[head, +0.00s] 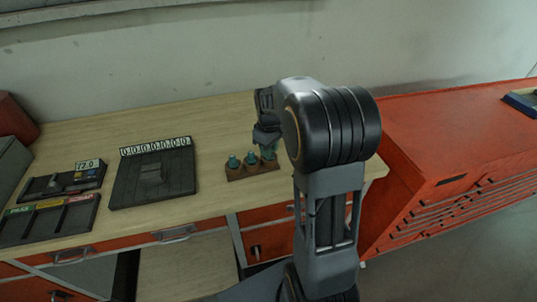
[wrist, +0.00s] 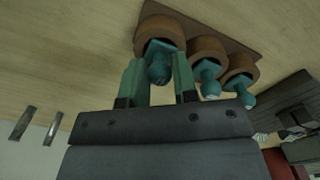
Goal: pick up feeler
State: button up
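Three teal knobbed pieces stand in a row in a brown holder (head: 253,173) on the workbench; I take these to be the feelers. In the head view they are the left piece (head: 232,161), the middle piece (head: 250,158) and the right piece, partly hidden by my gripper (head: 266,144). In the wrist view my gripper (wrist: 158,63) is open, with its two teal fingers on either side of the nearest piece (wrist: 158,72). Gaps show between that piece and both fingers. The other two pieces (wrist: 208,78) (wrist: 238,90) sit beside it in the holder (wrist: 212,24).
A dark tray (head: 153,178) with a row of number tags lies left of the holder. Dark bins with coloured labels (head: 48,218) are at the far left. A red cabinet (head: 440,140) stands right of the bench. Bare bench top surrounds the holder.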

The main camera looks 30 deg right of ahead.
jog(key=c, duration=0.5)
grip_shut()
jog(key=shift+r, duration=0.15)
